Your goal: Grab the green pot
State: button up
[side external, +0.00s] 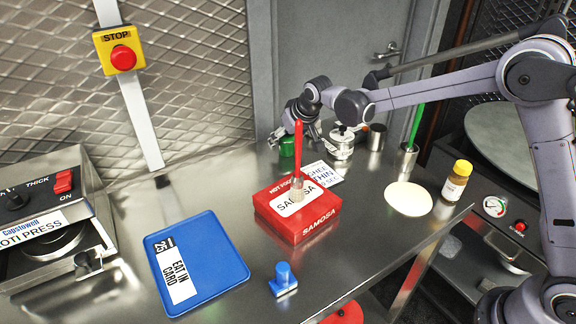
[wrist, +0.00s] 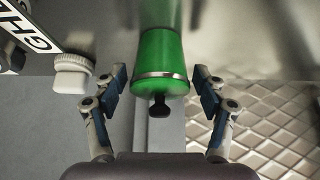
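The green pot (wrist: 160,58) shows in the wrist view as a green cylinder with a metal band and a dark knob on the end toward me. My gripper (wrist: 161,80) is open, with one finger on each side of the pot's banded end. I see gaps between the fingers and the pot. In the side external view the green pot (side external: 288,147) stands at the back of the steel counter, partly hidden, and my gripper (side external: 300,127) is close to it.
A steel canister (side external: 342,142) and a metal cup (side external: 376,137) stand right of the pot. A red samosa box (side external: 318,226) with a red-handled brush (side external: 298,150) is in front. A blue tray (side external: 215,262) lies at left. The counter left of the pot (side external: 220,180) is clear.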

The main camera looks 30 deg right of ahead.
jog(key=c, duration=0.9)
jog(key=shift+r, duration=0.1)
